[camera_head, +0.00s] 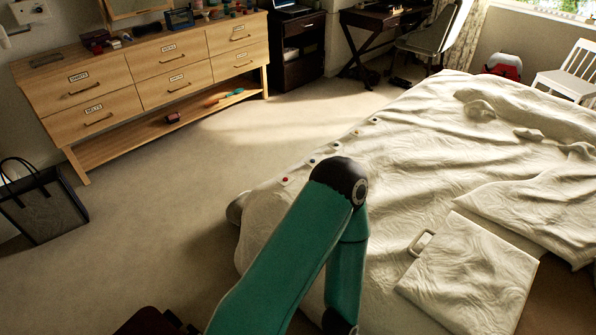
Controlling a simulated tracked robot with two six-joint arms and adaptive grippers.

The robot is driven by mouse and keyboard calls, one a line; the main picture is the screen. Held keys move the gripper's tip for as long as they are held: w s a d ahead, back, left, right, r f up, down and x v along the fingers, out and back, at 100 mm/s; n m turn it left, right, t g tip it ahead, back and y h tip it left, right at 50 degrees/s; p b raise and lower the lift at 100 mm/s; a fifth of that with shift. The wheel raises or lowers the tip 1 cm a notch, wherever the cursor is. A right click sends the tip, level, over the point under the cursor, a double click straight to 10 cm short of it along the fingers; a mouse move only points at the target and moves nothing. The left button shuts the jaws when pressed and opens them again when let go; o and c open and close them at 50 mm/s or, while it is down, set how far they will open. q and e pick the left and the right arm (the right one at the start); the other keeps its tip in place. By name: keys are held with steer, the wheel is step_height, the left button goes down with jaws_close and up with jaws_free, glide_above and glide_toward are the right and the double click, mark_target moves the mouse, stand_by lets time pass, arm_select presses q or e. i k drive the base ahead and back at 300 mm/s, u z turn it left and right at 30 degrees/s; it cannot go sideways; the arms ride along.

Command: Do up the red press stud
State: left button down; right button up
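The red press stud (285,180) is a small red dot on a pale tab near the left edge of the cream cover on the bed (420,130). Several darker studs (333,145) run in a line up and right from it along the same edge. I cannot tell whether the red stud is open or done up. One teal arm of mine rises from the bottom, and its black elbow is just right of the red stud. The arm then bends down out of the picture. Neither gripper shows clearly.
A wooden drawer unit (150,80) stands along the left wall. A dark bag (42,205) is on the floor at far left. A flat cream panel with a handle (470,280) lies at lower right. Carpet (170,210) between drawers and bed is clear.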

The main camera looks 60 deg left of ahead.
mark_target(285, 180)
steer(key=u, duration=0.15)
steer(key=k, duration=1.2)
steer(key=u, duration=0.4)
steer(key=i, duration=1)
steer(key=z, duration=0.05)
